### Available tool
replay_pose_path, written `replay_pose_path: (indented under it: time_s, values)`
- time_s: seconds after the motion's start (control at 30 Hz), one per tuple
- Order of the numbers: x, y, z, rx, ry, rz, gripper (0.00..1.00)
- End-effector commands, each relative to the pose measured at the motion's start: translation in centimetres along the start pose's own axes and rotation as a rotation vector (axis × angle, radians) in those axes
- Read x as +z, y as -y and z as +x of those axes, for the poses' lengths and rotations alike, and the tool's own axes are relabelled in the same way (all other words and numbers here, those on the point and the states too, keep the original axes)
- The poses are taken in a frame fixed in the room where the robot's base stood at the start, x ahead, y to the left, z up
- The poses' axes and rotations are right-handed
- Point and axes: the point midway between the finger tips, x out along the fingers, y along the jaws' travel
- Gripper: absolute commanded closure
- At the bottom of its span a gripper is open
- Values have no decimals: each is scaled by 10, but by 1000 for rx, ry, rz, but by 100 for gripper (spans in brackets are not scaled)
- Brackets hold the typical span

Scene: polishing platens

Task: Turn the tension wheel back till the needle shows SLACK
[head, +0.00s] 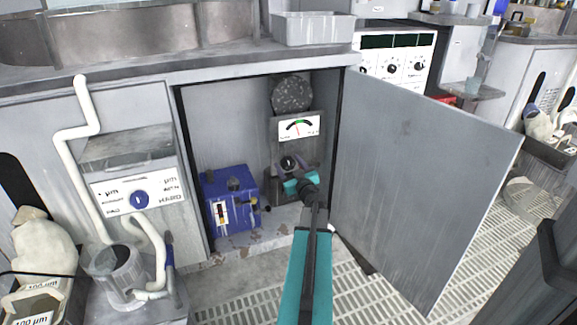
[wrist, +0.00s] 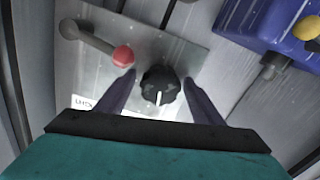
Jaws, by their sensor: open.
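The tension wheel appears to be the black knob with a white mark (wrist: 160,87) on a grey metal plate; it also shows in the head view (head: 288,163), below the gauge. The gauge (head: 299,128) has a white face, a green and dark arc and a red needle standing nearly upright, near the green part. Its small lettering is too small to read. My gripper (wrist: 159,78) is open, with one dark finger on each side of the knob and a gap showing at both sides. In the head view my gripper (head: 300,184) is inside the cabinet, just in front of the knob.
A lever with a red ball (wrist: 122,57) sits close beside the left finger. A blue box (head: 231,200) stands left of the knob in the cabinet. The open cabinet door (head: 425,170) stands to the right of my arm. A dark speckled disc (head: 291,94) is above the gauge.

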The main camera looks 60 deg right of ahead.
Motion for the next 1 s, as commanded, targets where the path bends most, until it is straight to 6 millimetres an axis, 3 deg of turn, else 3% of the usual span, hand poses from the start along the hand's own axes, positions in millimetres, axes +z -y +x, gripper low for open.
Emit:
replay_pose_path:
  time_s: [0.03,0.27,0.67,1.0]
  values:
    - [0,0,0,0,0,0,42]
    - [0,0,0,-1,0,0,80]
    - [0,0,0,0,0,-47,80]
    - [0,0,0,-1,1,-225,80]
